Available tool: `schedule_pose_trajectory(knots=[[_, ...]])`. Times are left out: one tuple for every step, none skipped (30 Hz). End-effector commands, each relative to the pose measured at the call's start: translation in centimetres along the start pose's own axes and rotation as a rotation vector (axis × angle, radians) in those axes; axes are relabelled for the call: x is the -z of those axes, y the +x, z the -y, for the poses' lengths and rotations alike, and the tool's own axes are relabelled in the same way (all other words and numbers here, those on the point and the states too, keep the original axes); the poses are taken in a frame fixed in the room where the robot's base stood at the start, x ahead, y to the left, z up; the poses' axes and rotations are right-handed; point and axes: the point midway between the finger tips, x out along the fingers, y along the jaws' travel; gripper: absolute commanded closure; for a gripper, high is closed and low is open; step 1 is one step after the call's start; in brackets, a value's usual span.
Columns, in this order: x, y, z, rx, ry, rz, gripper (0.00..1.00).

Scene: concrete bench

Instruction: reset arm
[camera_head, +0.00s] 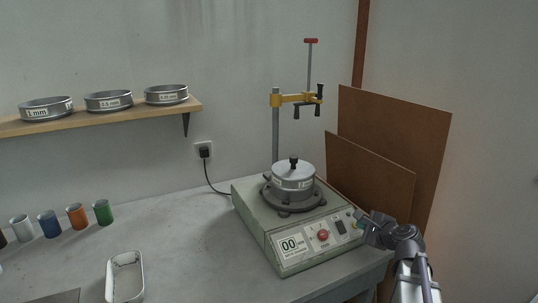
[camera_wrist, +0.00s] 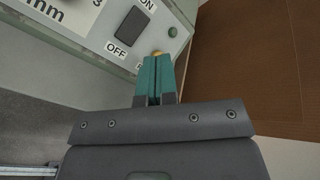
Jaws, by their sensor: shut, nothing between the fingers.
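My gripper (camera_head: 359,220) is at the right front corner of the green-grey sieve shaker (camera_head: 257,221), close to its control panel. In the wrist view its two teal fingers (camera_wrist: 154,78) are together, with nothing between them. Their tips overlap a yellow button (camera_wrist: 157,53) beside the black ON/OFF switch (camera_wrist: 130,26); I cannot tell whether they touch it. The panel also has a red knob (camera_head: 323,235) and a display reading 00 (camera_head: 289,245). A lidded metal sieve (camera_head: 293,176) sits on top of the shaker.
A yellow clamp (camera_head: 292,99) is on a post behind the shaker. Brown boards (camera_head: 370,178) lean at the right. Three sieves stand on a wooden shelf (camera_head: 132,115). Several coloured cups (camera_head: 77,216) and a white tray (camera_head: 139,277) are on the bench at left. Bench between is clear.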

Motion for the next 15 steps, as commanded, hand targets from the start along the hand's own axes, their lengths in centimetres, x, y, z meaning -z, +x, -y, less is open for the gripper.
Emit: schedule_pose_trajectory(knots=[[-0.8, -0.9, -2.9, -0.144, -0.230, 0.008, 1.00], [-2.0, -1.5, -4.9, -0.264, -0.409, 0.031, 1.00], [-3.7, -2.7, -7.6, -0.432, -0.641, 0.082, 1.00], [-4.9, -3.9, -9.5, -0.558, -0.807, 0.131, 1.00], [-6.2, -5.2, -11.2, -0.684, -0.959, 0.189, 1.00], [-7.7, -7.2, -12.9, -0.847, -1.142, 0.270, 1.00], [-8.9, -8.8, -14.0, -0.962, -1.260, 0.331, 1.00], [-10.1, -10.3, -14.7, -1.065, -1.358, 0.385, 1.00], [-11.6, -11.9, -15.2, -1.173, -1.453, 0.435, 1.00], [-12.5, -12.7, -15.4, -1.227, -1.497, 0.451, 1.00], [-13.4, -13.0, -15.6, -1.253, -1.525, 0.456, 1.00], [-14.6, -13.0, -15.7, -1.259, -1.557, 0.466, 1.00], [-15.4, -12.9, -15.9, -1.256, -1.572, 0.479, 1.00], [-16.0, -12.7, -16.0, -1.254, -1.584, 0.489, 1.00], [-16.5, -12.5, -16.1, -1.252, -1.594, 0.497, 1.00]])
